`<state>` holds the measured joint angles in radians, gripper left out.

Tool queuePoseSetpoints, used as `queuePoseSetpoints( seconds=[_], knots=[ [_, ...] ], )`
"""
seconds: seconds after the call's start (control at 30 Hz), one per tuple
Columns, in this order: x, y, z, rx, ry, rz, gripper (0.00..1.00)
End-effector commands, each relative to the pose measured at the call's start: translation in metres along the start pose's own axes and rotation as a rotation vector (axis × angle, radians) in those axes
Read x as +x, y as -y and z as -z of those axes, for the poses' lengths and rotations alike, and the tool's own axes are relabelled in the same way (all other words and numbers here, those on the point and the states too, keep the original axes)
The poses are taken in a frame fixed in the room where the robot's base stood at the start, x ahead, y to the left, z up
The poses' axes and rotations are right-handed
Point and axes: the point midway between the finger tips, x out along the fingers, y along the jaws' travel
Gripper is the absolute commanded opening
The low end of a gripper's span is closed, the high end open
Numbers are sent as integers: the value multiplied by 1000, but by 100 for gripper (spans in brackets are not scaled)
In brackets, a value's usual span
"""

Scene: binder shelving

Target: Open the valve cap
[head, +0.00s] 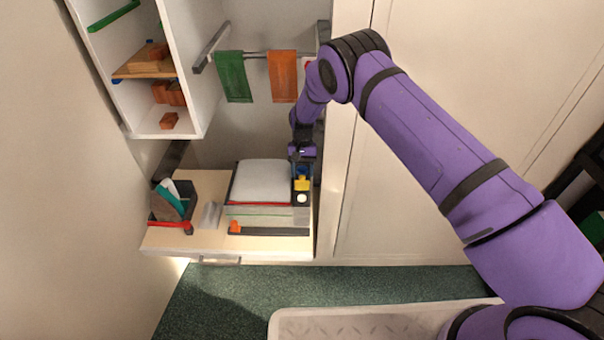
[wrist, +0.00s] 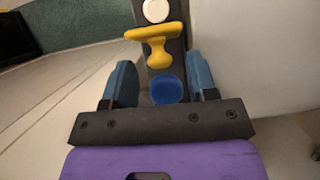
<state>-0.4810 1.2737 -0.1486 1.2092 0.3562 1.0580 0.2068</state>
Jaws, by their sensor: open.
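A dark block (head: 301,198) stands at the right end of a stack on the pale desk. In the wrist view the dark block (wrist: 170,58) carries a yellow T-shaped handle (wrist: 155,42), a round blue disc (wrist: 167,90) and a round white disc (wrist: 156,11). The yellow part (head: 302,185) also shows in the head view. I cannot tell for certain which part is the valve cap. My gripper (wrist: 163,75) is open, its blue fingers on either side of the block, with the blue disc between them and the yellow handle just beyond. My gripper (head: 302,169) comes down from above.
A white cushion-like thing (head: 261,181) lies on the stack to the left. A dark holder (head: 172,205) and a shelf unit (head: 170,128) are further left. Green (head: 233,76) and orange (head: 283,75) cloths hang behind. A cabinet wall (head: 343,180) is close on the right.

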Motion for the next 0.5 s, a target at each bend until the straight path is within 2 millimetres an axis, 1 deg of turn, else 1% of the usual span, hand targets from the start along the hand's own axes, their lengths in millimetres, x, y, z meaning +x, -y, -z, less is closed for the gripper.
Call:
queuePoseSetpoints(
  seconds=[0.03,0.3,0.4,0.5],
  knots=[
    [-9,0,1,0,-4,2,53],
    [-59,0,0,0,-2,2,53],
    [-75,0,0,-1,-2,1,53],
    [-86,0,0,0,-1,1,53]
  ],
)
